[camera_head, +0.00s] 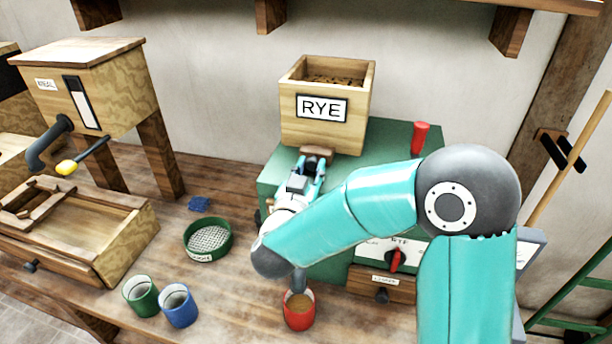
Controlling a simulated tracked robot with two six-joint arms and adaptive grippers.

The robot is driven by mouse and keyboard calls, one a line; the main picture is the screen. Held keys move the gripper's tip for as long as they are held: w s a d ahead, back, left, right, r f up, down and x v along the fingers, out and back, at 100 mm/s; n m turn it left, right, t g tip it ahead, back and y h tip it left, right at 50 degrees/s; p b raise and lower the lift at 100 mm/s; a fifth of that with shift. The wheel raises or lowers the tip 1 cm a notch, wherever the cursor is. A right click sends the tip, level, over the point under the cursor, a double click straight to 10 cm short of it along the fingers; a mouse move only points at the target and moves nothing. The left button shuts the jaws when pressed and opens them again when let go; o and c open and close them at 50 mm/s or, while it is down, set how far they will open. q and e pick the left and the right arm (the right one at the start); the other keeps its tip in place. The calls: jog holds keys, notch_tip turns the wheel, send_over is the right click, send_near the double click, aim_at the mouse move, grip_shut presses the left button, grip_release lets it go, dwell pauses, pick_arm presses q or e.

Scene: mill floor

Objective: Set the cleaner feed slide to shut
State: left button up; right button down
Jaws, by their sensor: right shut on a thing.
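The green cleaner (385,142) stands on the bench with a wooden hopper (296,128) labelled RYE on top. At the foot of the hopper's front is the brown handle of the feed slide (317,150). My right gripper (316,163) is shut on this handle, its fingers pointing toward the hopper. The fingers hide part of the handle, and I cannot tell how far the slide is in. My right arm covers much of the cleaner's front. My left gripper is not in view.
A red cup (299,316) with grain stands under my arm. A green cup (140,297), a blue cup (178,308) and a green sieve (207,240) are to its left. A red dial (396,259) is on the cleaner's front, a red peg (420,138) on its top.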

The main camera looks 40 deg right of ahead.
jog(key=shift+a, duration=0.1)
jog(key=c, duration=0.9)
grip_release()
jog(key=shift+s, duration=0.1)
jog(key=shift+o, duration=0.2)
jog(key=v, duration=1.2)
jog(key=shift+f, duration=0.1)
